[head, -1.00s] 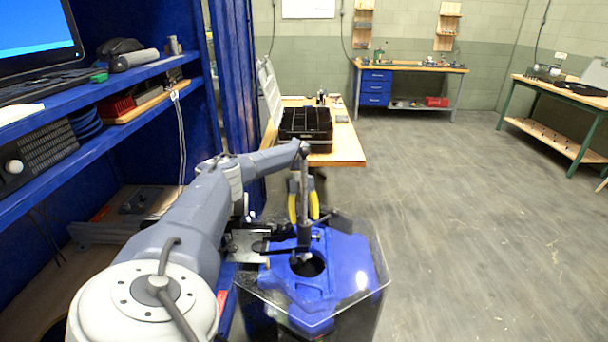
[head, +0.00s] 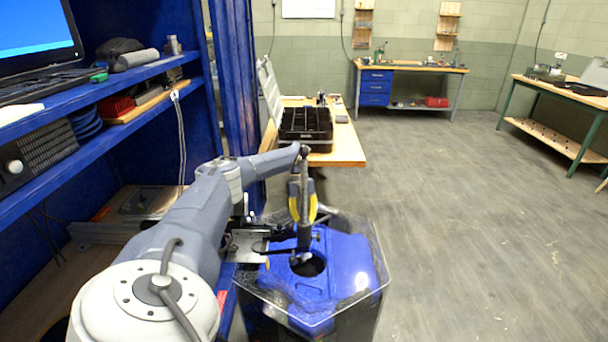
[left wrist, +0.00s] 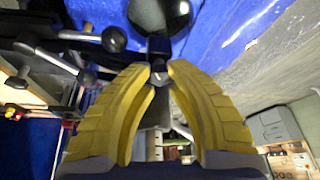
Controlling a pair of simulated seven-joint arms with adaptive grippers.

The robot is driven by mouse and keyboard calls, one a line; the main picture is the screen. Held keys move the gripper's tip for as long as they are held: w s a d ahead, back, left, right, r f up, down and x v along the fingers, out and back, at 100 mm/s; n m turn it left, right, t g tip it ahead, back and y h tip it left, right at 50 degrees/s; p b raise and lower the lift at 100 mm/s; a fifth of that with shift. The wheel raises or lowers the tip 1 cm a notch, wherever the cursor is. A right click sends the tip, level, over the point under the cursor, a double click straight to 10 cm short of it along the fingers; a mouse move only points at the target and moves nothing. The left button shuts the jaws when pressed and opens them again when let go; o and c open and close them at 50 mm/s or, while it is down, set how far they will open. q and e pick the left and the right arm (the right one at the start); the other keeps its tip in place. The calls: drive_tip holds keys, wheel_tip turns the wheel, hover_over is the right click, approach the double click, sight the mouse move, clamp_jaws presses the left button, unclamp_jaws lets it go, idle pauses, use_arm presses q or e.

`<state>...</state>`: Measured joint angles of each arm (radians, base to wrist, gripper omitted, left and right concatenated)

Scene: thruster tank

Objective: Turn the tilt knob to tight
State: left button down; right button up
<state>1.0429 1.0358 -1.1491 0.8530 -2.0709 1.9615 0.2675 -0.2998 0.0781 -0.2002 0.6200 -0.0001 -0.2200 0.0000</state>
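The thruster's blue body (head: 345,262) sits in a clear-walled tank (head: 384,255) at the lower middle of the head view. My left gripper (head: 303,214), with yellow fingers, is over the tank's back side, close to the thruster's upright shaft. In the left wrist view, the fingertips (left wrist: 160,68) are close together on either side of a small dark knob-like part (left wrist: 159,77). I cannot tell whether they touch it or whether it is the tilt knob. My right gripper is not in view.
Ball-ended clamp levers (left wrist: 114,39) stand close to the left finger in the wrist view. A blue shelf unit (head: 100,150) is at left. A wooden table (head: 347,148) with a black bin (head: 306,139) is behind the tank. The floor at right is clear.

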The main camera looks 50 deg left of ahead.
use_arm(q)
drive_tip(key=shift+d+f+m, duration=0.1)
drive_tip(key=shift+d+m, duration=0.1)
drive_tip(key=shift+m, duration=0.1)
idle(0.5)
drive_tip(key=shift+m, duration=0.3)
drive_tip(key=shift+d+m+g, duration=0.1)
drive_tip(key=shift+m+g, duration=0.4)
drive_tip(key=shift+m, duration=0.4)
drive_tip(key=shift+m+g+y, duration=0.6)
drive_tip(key=shift+m+y, duration=0.3)
drive_tip(key=shift+m, duration=1.2)
drive_tip(key=c, duration=1.6)
unclamp_jaws()
drive_tip(key=shift+s, duration=0.1)
drive_tip(key=o, duration=0.5)
drive_tip(key=shift+a, duration=0.2)
